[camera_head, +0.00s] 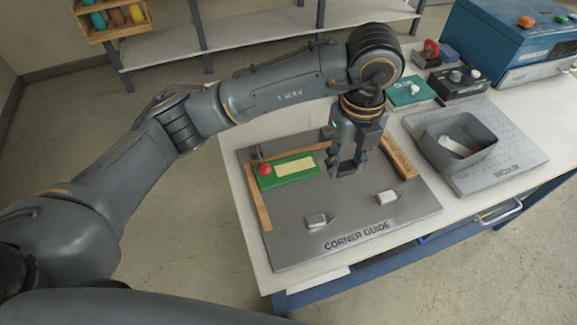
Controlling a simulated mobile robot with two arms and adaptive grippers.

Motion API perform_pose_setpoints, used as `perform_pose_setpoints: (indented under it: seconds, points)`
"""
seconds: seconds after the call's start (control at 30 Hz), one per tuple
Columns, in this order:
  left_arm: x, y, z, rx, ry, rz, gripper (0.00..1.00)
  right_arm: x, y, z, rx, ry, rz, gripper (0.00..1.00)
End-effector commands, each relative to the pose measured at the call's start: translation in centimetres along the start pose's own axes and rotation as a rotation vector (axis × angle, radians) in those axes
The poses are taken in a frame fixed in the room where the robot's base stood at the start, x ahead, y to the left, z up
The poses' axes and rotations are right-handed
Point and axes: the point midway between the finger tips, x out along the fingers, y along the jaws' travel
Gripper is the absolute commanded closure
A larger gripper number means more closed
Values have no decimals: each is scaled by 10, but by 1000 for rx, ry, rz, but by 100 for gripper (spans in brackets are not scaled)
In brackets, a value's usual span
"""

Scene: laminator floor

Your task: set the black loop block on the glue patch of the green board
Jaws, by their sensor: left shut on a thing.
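The green board (276,178) lies on the grey corner guide plate, against the wooden strips at its back left. A pale yellow glue patch (297,170) covers much of its top, and a red knob (265,170) stands at its left end. My left gripper (347,167) points down just right of the green board, apart from the patch. It is shut on a small dark thing that looks like the black loop block (346,160); the fingers hide most of it. Its height above the plate is hard to tell. My right gripper is not in view.
The corner guide plate (300,245) carries two small grey clamps (319,221) (387,197) and wooden strips. To the right are an open grey bin (436,157) on the vacuum plate (505,165), a teal board (405,91), a black knob box (457,82) and a blue machine (500,40).

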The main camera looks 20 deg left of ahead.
Motion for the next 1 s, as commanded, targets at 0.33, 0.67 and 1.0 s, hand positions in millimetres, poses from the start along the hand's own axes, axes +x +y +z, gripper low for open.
perform_pose_setpoints:
  seconds: [0.33, 0.67, 1.0]
  points:
    - [27, 27, 65, -22, 2, 6, 87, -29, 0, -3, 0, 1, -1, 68]
    - [80, 45, 114, -15, 1, 4, 87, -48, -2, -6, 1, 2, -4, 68]
    - [112, 50, 128, -12, 4, 3, 87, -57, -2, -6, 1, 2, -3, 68]
